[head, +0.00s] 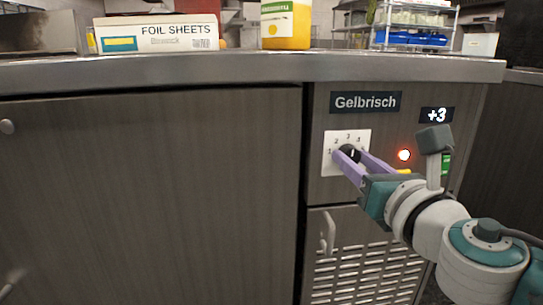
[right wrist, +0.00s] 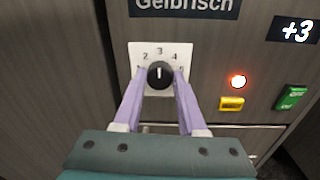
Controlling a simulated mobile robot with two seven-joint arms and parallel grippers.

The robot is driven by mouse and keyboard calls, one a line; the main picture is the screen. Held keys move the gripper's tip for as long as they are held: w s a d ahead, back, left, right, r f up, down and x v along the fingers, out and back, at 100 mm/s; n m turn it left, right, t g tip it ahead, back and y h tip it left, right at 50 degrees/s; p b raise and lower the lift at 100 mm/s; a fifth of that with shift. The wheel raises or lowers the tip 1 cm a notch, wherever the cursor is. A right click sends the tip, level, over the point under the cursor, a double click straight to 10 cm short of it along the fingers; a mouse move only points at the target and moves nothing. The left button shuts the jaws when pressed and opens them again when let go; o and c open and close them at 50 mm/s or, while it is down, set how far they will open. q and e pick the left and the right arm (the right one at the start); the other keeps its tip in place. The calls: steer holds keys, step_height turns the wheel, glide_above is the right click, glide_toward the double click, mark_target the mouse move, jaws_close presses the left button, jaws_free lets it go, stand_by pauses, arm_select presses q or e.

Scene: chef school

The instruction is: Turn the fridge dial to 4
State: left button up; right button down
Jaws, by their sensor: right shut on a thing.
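The fridge dial (right wrist: 160,75) is a round black knob on a white plate (right wrist: 138,55) marked with numbers. In the right wrist view the 2, 3 and 4 show above it. Its white mark points up, towards the 3. The dial also shows in the head view (head: 350,152), on the panel under the "Gelbrisch" label (head: 365,103). My right gripper (head: 349,155) is shut on the dial, with one purple finger on each side of it. The fingers partly cover the plate. My left gripper is not in view.
A lit red-orange light (head: 404,155), a yellow switch (right wrist: 231,104) and a green switch (right wrist: 291,97) sit right of the dial. A "+3" display (head: 437,115) is above them. A handle (head: 328,231) and vent slots are below. A foil sheets box (head: 157,35) stands on the counter.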

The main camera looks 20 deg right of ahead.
stand_by(0.3)
steer(key=shift+m+b, duration=1.55)
steer(key=shift+m, duration=2.35)
steer(key=shift+c, duration=2.3)
jaws_free()
